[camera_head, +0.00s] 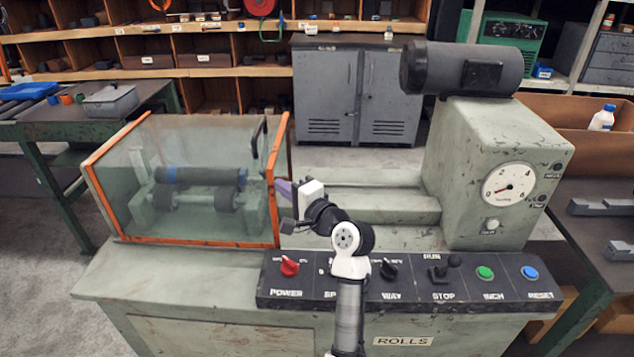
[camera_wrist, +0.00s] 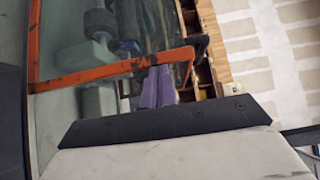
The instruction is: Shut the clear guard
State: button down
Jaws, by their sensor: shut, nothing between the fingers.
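The clear guard (camera_head: 200,215) is a box of see-through panels with orange edges, over the left part of the green machine. Its right orange frame stands apart from the gauge housing, with open bed between them. A black handle (camera_head: 259,137) is on the guard's right side; it seems to show also in the wrist view (camera_wrist: 201,48). My gripper (camera_head: 284,192) has purple fingers, shut and empty, close beside the guard's right orange frame. In the wrist view the fingers (camera_wrist: 157,88) lie next to the orange frame (camera_wrist: 110,70); I cannot tell whether they touch it.
A dark roller or pipe (camera_head: 200,176) lies inside the guard. The gauge housing (camera_head: 495,170) with a motor (camera_head: 462,68) stands at the right. A control panel (camera_head: 410,282) with knobs and buttons runs along the front. The bed (camera_head: 375,205) between guard and housing is bare.

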jog(key=shift+s+a, duration=0.1)
jog(key=shift+a, duration=1.25)
jog(key=shift+s, duration=0.1)
